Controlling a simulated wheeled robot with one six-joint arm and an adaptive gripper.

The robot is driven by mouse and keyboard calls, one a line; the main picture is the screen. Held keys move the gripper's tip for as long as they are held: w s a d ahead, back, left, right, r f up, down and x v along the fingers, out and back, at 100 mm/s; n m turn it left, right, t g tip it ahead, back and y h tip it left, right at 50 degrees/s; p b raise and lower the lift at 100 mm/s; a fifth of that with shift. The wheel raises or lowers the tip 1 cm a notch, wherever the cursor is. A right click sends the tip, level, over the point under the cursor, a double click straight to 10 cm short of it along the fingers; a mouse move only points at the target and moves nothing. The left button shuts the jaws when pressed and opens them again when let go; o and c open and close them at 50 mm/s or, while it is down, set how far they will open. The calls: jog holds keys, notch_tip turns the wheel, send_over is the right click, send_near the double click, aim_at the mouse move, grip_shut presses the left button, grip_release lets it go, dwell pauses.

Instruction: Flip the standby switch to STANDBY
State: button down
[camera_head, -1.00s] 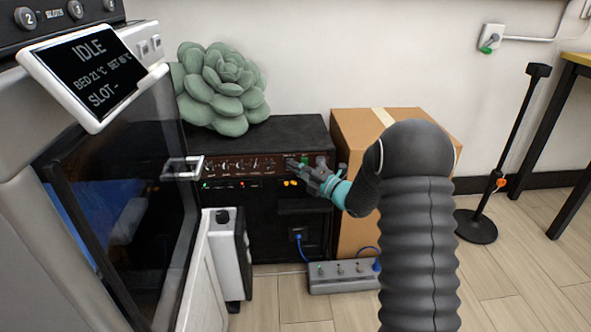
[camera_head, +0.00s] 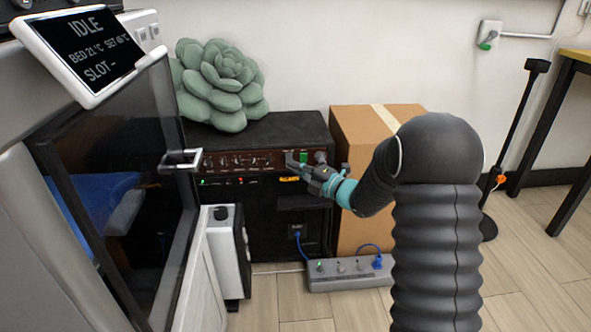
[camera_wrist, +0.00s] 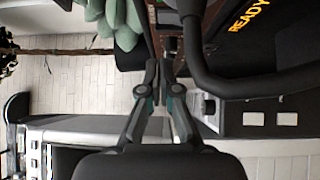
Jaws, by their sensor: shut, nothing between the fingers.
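The black amplifier (camera_head: 262,225) stands against the wall, with a brown control strip (camera_head: 238,163) of small knobs and switches. My gripper (camera_head: 291,164) is shut and empty, its fingertips at the right part of this strip, beside a small green patch (camera_head: 303,156). The fingers cover part of the strip, and I cannot make out the standby switch or its position. In the wrist view, my gripper (camera_wrist: 164,66) has its fingertips together just short of a dark knob-like part (camera_wrist: 168,45). I cannot tell whether they touch it. Orange READY text (camera_wrist: 247,15) shows on the front.
A green succulent (camera_head: 222,85) sits on the amplifier. A cardboard box (camera_head: 365,132) stands right of it, and a power strip (camera_head: 345,272) lies in front. The machine's dark door with a metal handle (camera_head: 180,161) is at left. A dark curved bar (camera_wrist: 235,88) is close to my gripper.

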jog(key=v, duration=0.9)
jog(key=shift+s+d+r, duration=0.15)
jog(key=shift+d+r, duration=0.2)
jog(key=shift+r, duration=0.15)
